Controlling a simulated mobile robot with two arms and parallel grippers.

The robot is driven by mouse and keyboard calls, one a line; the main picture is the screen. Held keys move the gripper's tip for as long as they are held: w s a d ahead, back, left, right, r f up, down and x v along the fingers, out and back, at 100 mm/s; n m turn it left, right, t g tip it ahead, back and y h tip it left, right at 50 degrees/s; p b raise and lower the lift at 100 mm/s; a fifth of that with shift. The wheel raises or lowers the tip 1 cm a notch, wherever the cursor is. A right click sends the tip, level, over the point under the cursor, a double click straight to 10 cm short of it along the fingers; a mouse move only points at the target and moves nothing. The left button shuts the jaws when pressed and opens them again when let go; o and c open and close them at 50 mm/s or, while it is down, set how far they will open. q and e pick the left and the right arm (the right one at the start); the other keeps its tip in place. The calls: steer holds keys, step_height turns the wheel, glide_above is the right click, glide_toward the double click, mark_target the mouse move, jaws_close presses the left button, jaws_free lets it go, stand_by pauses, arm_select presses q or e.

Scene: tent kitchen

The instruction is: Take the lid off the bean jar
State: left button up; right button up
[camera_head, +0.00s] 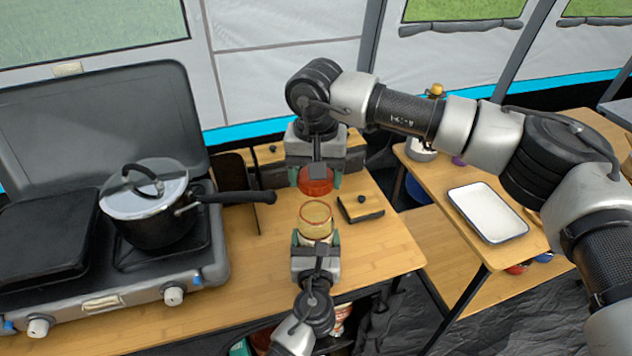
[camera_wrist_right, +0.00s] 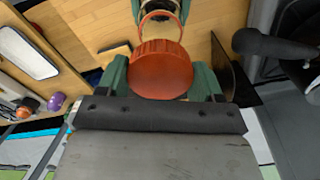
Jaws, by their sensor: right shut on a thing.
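A stove with a lidded pot (camera_head: 150,205) stands at left; the pot's handle reaches toward the lid. A white tray (camera_head: 487,211) lies on the right table. The counter's right front is clear.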

arm_select(q)
steer(key=o, duration=1.7)
